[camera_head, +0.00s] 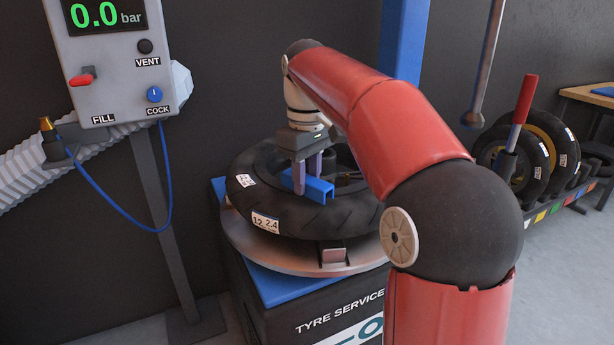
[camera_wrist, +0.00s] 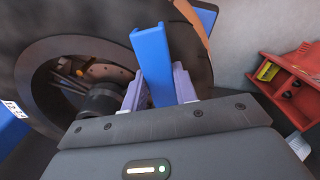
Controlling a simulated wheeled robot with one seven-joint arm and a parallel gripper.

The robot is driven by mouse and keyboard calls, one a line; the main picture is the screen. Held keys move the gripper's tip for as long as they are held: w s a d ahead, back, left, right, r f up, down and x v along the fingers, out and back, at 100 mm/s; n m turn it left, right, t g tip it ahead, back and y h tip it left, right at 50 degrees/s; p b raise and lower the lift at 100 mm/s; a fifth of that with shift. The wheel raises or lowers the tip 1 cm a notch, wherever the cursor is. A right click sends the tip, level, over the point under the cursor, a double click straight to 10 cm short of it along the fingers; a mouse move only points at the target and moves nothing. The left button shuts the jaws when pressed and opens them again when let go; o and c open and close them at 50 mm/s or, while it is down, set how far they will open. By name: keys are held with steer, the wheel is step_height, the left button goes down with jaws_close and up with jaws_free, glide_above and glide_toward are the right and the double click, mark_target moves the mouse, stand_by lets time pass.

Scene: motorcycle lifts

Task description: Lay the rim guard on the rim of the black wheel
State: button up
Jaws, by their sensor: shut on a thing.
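My gripper (camera_head: 308,178) is shut on a blue channel-shaped piece, the rim guard (camera_head: 320,190). In the wrist view the rim guard (camera_wrist: 153,62) stands out between the two pale purple fingers (camera_wrist: 155,90). The black wheel (camera_head: 330,218) lies flat on the round metal turntable of the tyre machine. The rim guard is over the near part of its tyre, by the inner edge. I cannot tell whether it touches the rim. The rim (camera_wrist: 95,72) shows partly in the wrist view; in the head view my arm and gripper hide much of the wheel's centre and right side.
The grey inflation panel (camera_head: 110,60) with a blue hose stands at the left. A blue column (camera_head: 403,40) rises behind the machine, and a metal rod hangs at the upper right. A lever with a red handle (camera_head: 525,98) and a rack of tyres (camera_head: 540,150) are at the right.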

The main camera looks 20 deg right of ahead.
steer(key=shift+f+b, duration=0.35)
steer(key=shift+f, duration=0.2)
steer(key=o, duration=1)
